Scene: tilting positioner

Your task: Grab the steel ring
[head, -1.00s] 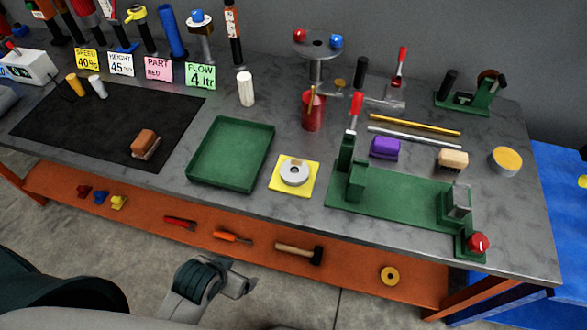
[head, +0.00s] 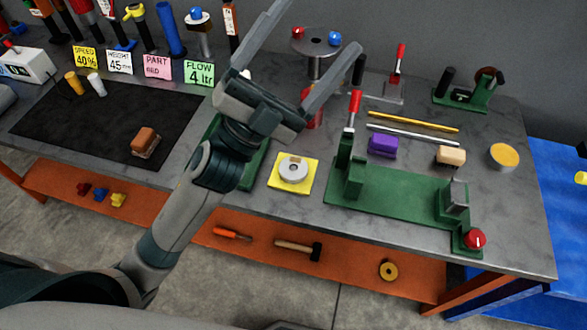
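The steel ring (head: 285,176), a grey-silver disc with a small pale piece at its centre, lies flat on a yellow square pad (head: 306,187) at the middle front of the bench. My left gripper (head: 322,30) reaches in from the lower left. Its two fingers are spread wide with nothing seen between them, pointing up and away to the right. It is above the bench, up and beyond the ring in the picture, and apart from it. My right gripper is not in view.
A green tray (head: 253,176) is mostly hidden behind my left arm. A green fixture (head: 395,198) with a red-handled clamp stands right of the pad. A purple block (head: 383,146), a tan block (head: 451,155) and two rods lie behind it. A brass-coloured ring (head: 388,270) is on the lower shelf.

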